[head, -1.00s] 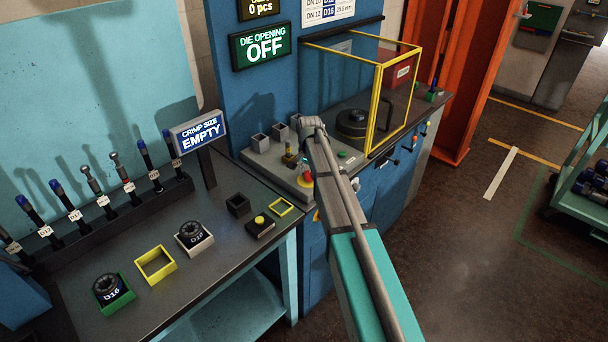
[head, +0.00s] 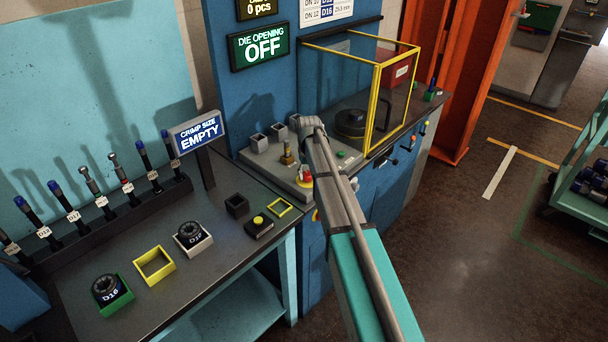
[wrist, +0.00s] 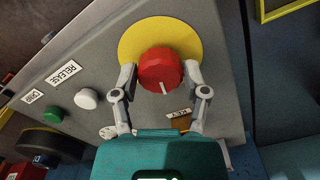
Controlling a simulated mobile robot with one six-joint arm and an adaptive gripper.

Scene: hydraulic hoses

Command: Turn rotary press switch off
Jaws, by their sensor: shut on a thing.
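The rotary press switch is a red round knob (wrist: 161,68) on a yellow disc (wrist: 131,42), set in a grey panel. A white mark on the knob's face points down and slightly right in the wrist view. My gripper (wrist: 161,77) has one finger on each side of the knob, shut on it. In the head view the red switch (head: 306,183) shows only partly beside my arm, which hides most of the gripper.
A white button (wrist: 87,98) and a green button (wrist: 52,115) sit left of the switch. A yellow-framed guard (head: 376,105) stands behind the panel. The black bench (head: 215,270) at left holds dies and several hoses. A display (head: 260,47) reads DIE OPENING OFF.

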